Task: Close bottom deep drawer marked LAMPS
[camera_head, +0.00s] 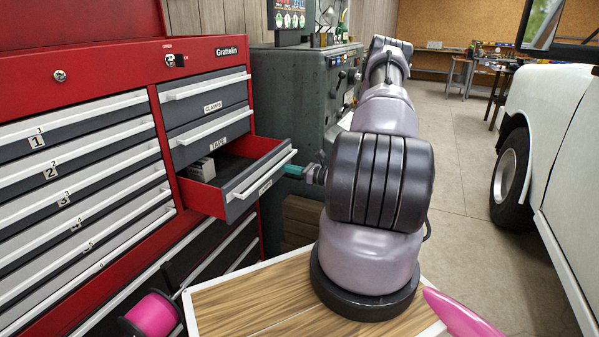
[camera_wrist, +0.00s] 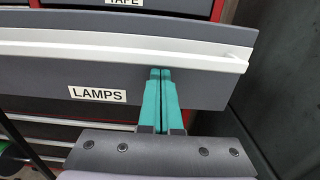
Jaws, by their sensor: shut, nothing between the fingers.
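The drawer marked LAMPS (camera_wrist: 50,85) is grey with a white bar handle (camera_wrist: 215,60) along its top edge. It also shows in the head view (camera_head: 262,182), pulled out of the red cabinet, with a small pale box (camera_head: 201,169) inside. My gripper (camera_wrist: 160,73) has teal fingers, shut together and empty. The fingertips are at the drawer front, just under the handle and right of the label. Contact with the front cannot be told for sure. In the head view the teal fingers (camera_head: 294,170) point left at the drawer front.
The drawers marked CLAMPS (camera_head: 205,97) and TAPE (camera_head: 212,135) above are shut. A grey machine (camera_head: 290,85) stands right behind the open drawer. A wood-topped surface (camera_head: 240,300) and a pink spool (camera_head: 152,315) are in front. A white vehicle (camera_head: 560,140) stands right, with open floor between.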

